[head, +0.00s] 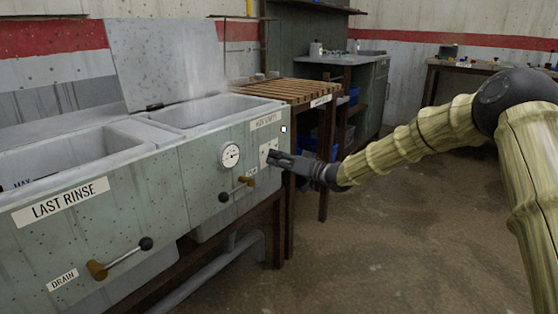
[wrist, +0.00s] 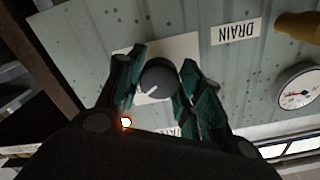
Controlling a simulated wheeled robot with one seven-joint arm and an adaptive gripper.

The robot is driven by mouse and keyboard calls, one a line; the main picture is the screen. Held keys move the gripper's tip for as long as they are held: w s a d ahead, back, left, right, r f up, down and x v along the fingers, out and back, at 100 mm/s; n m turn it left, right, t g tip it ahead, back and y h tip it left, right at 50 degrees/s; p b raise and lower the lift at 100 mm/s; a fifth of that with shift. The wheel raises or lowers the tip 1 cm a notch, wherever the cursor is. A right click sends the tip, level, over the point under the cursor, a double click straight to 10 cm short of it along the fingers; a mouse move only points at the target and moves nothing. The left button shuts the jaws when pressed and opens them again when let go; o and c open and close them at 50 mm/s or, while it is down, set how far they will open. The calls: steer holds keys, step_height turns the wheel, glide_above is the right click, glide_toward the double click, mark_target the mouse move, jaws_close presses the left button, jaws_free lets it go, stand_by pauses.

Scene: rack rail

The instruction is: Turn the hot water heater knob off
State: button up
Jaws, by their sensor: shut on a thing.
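The heater knob (wrist: 158,76) is a round dark knob with a pale pointer line, on a pale plate (wrist: 186,46) on the sink's front panel. In the wrist view my gripper (wrist: 160,82) has one finger on each side of the knob and is shut on it. The pointer line runs toward the lower left in that view. In the head view my gripper (head: 276,158) reaches the panel at the pale plate (head: 265,148), below the HOT WATER label (head: 266,121); the knob is hidden there. A small lit lamp (wrist: 126,122) glows beside my gripper.
A round dial gauge (head: 230,155) and a drain lever (head: 237,188) are left of my gripper. The sink unit (head: 205,175) has another lever (head: 120,258) at front left. A slatted wooden rack (head: 290,91) stands to the right. The floor (head: 400,230) is clear.

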steer(key=shift+r, duration=0.1)
steer(key=n+p, duration=0.8)
steer(key=n, duration=0.3)
steer(key=shift+n+p, duration=0.3)
steer(key=shift+n, duration=0.1)
steer(key=n, duration=0.6)
steer(key=shift+p, duration=0.3)
steer(key=n, duration=0.6)
steer(key=shift+b, duration=0.35)
